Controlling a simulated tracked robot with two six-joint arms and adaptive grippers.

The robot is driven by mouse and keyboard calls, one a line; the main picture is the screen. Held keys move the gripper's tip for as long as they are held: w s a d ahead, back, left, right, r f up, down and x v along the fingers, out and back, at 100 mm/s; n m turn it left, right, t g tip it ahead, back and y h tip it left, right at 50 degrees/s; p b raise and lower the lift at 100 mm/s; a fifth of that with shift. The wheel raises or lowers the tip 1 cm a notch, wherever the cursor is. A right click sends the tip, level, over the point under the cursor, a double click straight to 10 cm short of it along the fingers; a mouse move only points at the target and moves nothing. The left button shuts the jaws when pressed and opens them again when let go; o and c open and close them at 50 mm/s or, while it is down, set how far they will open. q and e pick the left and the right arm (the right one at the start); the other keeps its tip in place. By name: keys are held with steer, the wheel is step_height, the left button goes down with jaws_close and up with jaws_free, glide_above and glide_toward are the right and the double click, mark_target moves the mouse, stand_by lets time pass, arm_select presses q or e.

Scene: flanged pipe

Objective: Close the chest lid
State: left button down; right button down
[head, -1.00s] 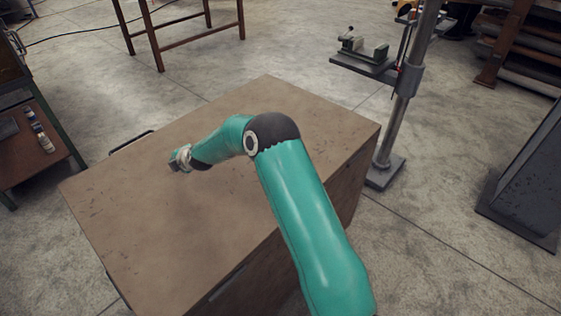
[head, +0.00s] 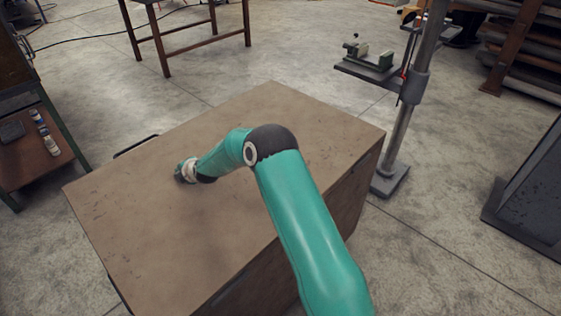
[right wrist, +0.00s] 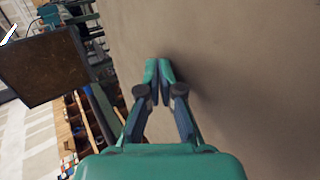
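The chest (head: 345,200) stands in the middle of the head view, with its broad brown lid (head: 150,230) on top. The lid lies flat or nearly so; a dark line shows along its near edge, and I cannot tell if a gap remains there. My right arm reaches across the lid. My right gripper (head: 181,174) is over the lid's far left part, at or close to its surface. In the right wrist view my right gripper (right wrist: 159,68) has its fingertips together with nothing between them, beside the lid's plain surface (right wrist: 250,60). My left gripper is out of view.
A dark handle-like bar (head: 136,146) shows at the chest's far left edge. A workbench with a shelf (head: 35,165) stands at left. A metal post stand (head: 405,125) is behind the chest at right. Open concrete floor surrounds the chest.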

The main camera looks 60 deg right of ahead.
steer(key=shift+s+r+p, duration=0.1)
steer(key=shift+r+p, duration=0.05)
steer(key=shift+p, duration=0.4)
step_height(320, 180, up, 4)
steer(key=p, duration=0.3)
steer(key=shift+r+p, duration=0.25)
steer(key=shift+p, duration=0.15)
steer(key=shift+r+b, duration=0.3)
steer(key=shift+r, duration=0.6)
step_height(320, 180, up, 7)
steer(key=p, duration=0.3)
steer(key=shift+r+p, duration=0.15)
steer(key=shift+p, duration=0.2)
